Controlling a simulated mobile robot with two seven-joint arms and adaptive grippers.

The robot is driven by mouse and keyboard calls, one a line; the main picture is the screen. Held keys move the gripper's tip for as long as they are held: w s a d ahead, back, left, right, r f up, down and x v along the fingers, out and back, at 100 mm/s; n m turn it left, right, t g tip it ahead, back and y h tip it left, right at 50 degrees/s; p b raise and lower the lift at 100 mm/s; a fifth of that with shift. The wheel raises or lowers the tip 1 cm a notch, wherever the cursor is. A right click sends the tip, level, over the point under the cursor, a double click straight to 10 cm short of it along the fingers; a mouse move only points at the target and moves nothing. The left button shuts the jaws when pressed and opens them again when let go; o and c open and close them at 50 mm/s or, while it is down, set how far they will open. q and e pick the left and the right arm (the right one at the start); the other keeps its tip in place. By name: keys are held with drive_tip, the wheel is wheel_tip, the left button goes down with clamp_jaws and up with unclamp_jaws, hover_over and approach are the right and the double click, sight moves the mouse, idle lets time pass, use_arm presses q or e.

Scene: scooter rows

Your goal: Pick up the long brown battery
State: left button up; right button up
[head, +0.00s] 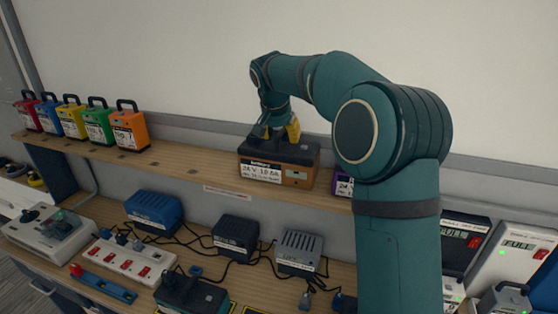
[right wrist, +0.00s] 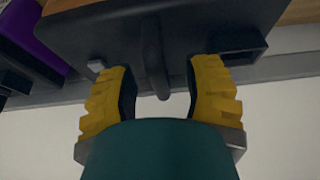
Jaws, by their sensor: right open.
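The long brown battery (head: 278,165) stands on the wooden shelf, with a black top and a white label reading 24 V. My right gripper (head: 278,130) is just above its top. In the right wrist view the two yellow fingers of the right gripper (right wrist: 160,98) are open, one on each side of a dark handle (right wrist: 152,55) on the black top of the battery (right wrist: 105,35). I cannot tell whether the fingers touch it. My left gripper is not in view.
Several small handled batteries (head: 98,127) stand left on the shelf (head: 180,158). A purple battery (head: 343,185) is close on the right, partly behind my arm. Chargers (head: 235,236) with cables fill the lower bench. The shelf left of the brown battery is clear.

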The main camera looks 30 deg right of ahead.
clamp_jaws()
drive_tip(key=shift+r, duration=0.2)
